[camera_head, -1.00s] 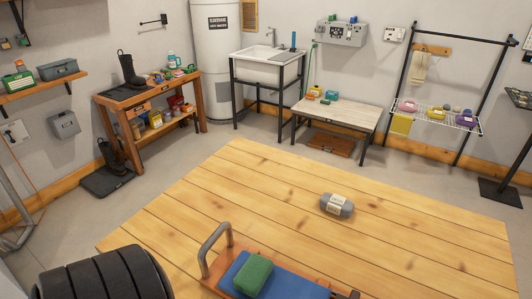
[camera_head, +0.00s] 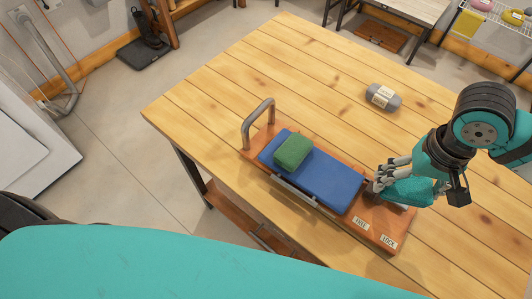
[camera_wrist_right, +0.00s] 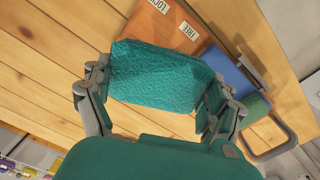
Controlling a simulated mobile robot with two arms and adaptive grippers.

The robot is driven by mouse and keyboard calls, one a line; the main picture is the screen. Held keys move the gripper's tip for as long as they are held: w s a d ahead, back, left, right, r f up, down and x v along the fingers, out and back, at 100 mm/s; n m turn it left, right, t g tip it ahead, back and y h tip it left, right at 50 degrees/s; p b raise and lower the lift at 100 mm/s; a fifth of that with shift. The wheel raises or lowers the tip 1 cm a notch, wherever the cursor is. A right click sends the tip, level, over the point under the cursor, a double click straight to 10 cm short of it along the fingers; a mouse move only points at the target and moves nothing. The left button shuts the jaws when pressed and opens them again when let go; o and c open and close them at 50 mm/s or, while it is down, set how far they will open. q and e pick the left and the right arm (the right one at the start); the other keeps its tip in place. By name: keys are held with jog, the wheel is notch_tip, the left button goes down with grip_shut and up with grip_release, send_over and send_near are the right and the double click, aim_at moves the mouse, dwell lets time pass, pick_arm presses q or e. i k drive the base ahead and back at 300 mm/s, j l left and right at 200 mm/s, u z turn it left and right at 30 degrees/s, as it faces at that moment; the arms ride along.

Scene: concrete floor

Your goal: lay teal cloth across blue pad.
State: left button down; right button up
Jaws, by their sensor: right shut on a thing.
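The teal cloth (camera_head: 408,192) is a folded, textured bundle. My right gripper (camera_head: 398,188) is shut on it, above the right end of the orange-brown board. In the right wrist view the cloth (camera_wrist_right: 160,78) sits between both fingers of the gripper (camera_wrist_right: 155,95). The blue pad (camera_head: 325,182) lies flat on the board, left of the cloth and apart from it. A green block (camera_head: 292,151) rests on the pad's far left end. In the right wrist view the pad (camera_wrist_right: 232,72) shows at the right. My left gripper is not in view.
The board (camera_head: 385,223) has a grey upright handle (camera_head: 258,122) at its left end and labels reading FREE and LOCK at its right. A grey wrapped roll (camera_head: 382,97) lies farther back on the wooden table (camera_head: 335,82). The table behind the board is mostly clear.

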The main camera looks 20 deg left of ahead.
aim_at(330, 178)
jog(key=k+l+u, duration=0.1)
jog(key=u, duration=1.3)
jog(key=k, duration=0.75)
jog(key=l+u, duration=0.05)
jog(key=l, duration=0.05)
